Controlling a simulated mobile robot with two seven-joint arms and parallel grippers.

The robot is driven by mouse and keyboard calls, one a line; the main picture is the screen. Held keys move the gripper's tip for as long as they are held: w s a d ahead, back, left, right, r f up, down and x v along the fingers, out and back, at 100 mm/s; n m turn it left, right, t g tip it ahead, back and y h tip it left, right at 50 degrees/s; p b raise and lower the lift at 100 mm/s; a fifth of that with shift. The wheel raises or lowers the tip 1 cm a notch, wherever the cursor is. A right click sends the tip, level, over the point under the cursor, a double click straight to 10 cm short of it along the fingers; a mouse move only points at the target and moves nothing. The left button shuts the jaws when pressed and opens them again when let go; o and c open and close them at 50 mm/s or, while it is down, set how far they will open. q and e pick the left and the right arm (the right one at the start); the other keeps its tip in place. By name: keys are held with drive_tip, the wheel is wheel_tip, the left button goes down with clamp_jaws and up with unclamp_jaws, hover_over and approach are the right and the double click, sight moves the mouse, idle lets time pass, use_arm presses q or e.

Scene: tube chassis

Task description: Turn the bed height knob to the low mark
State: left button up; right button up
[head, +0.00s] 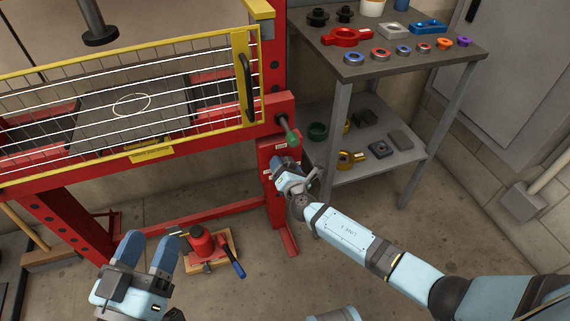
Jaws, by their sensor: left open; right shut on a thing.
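My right gripper (285,167) is at the front of the red press post (278,212), below a green-ended lever (289,136). It is shut on what appears to be the bed height knob, which its fingers and wrist hide almost wholly. Small white labels (281,147) show on the post around the gripper. I cannot read them or tell which mark the knob points to. My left gripper (147,248) is open and empty, over the floor at the lower left, apart from the press.
A yellow-framed mesh guard (245,95) with a black handle covers the press bed. A shelf table (400,62) with rings and blocks stands close to the right of the post.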

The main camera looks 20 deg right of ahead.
use_arm(q)
drive_tip(key=shift+r+t+p, duration=0.3)
drive_tip(key=shift+r+p, duration=0.05)
drive_tip(key=shift+r, duration=0.55)
use_arm(e)
drive_tip(key=shift+f+n, duration=0.1)
drive_tip(key=shift+n, duration=1)
use_arm(q)
drive_tip(key=shift+r, duration=0.1)
use_arm(e)
drive_tip(key=o, duration=0.9)
drive_tip(key=shift+s, duration=0.15)
use_arm(q)
drive_tip(key=f+p, duration=0.1)
drive_tip(key=a+f+g+y+p, duration=0.1)
drive_tip(key=f, duration=0.1)
drive_tip(key=a+f+g+y+p, duration=0.1)
drive_tip(key=shift+w+f, duration=0.1)
drive_tip(key=shift+f, duration=0.3)
use_arm(e)
drive_tip(key=s, duration=0.9)
drive_tip(key=s+r, duration=0.1)
drive_tip(key=s, duration=0.3)
drive_tip(key=shift+s, duration=0.3)
